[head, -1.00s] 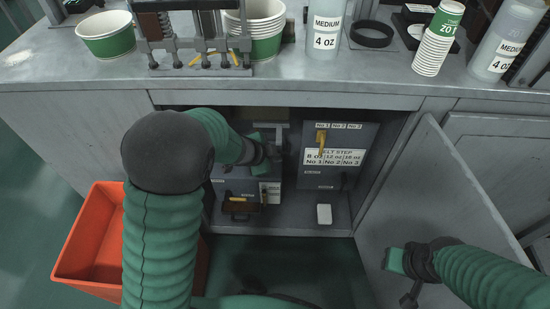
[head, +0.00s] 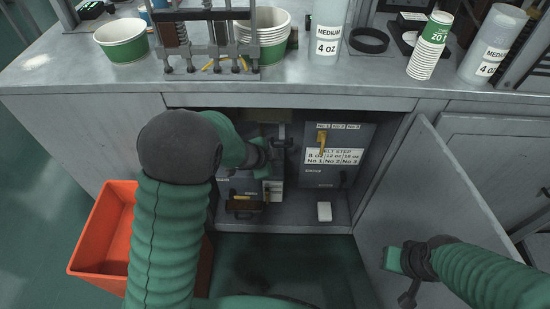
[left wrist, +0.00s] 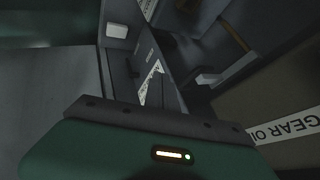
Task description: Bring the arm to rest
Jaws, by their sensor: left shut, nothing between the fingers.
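My left arm (head: 170,220) reaches from the lower left into the open cabinet. Its gripper (head: 277,158) is shut and empty, in front of the machine boxes inside; its fingertips are small and dark against them. The left wrist view shows grey panels and a label reading "GEAR OI" (left wrist: 283,124) close by; contact cannot be told. My right gripper (head: 406,285) hangs at the lower right, in front of the open cabinet door (head: 440,190). Its finger state is unclear.
An orange bin (head: 100,240) stands on the floor left of my left arm. The cabinet holds a control box (head: 318,178) with a yellow handle (head: 321,140) and a small white block (head: 324,212). Cups (head: 122,42) and bottles (head: 327,30) stand on the counter (head: 80,72) above.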

